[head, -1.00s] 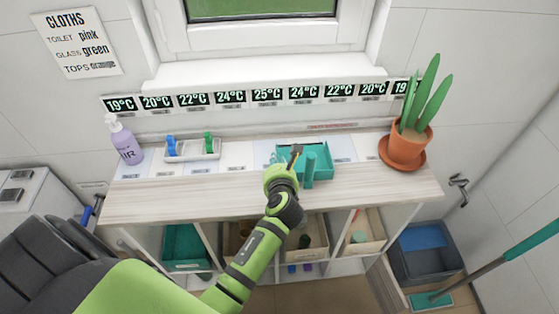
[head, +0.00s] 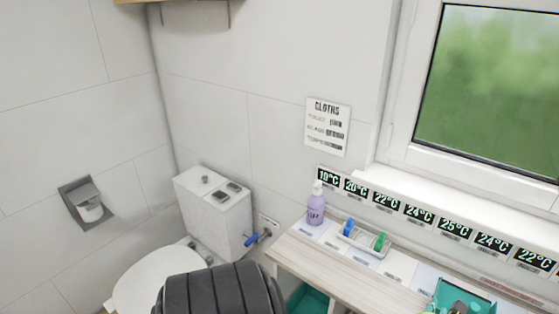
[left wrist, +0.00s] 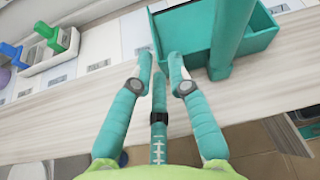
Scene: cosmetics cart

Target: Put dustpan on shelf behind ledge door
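The teal dustpan (left wrist: 265,42) lies on the pale wooden counter, with its thick handle (left wrist: 228,45) standing up in the left wrist view. In the head view only part of the dustpan (head: 452,290) shows at the bottom right edge. My right gripper is not in view. I cannot make out a ledge door in the current views.
A white tray (head: 362,243) with blue and green items and a lilac pump bottle (head: 316,207) stand on the counter (head: 335,277). A toilet (head: 165,277) and a paper holder (head: 87,203) are at left. A wooden edge (head: 135,1) shows high up.

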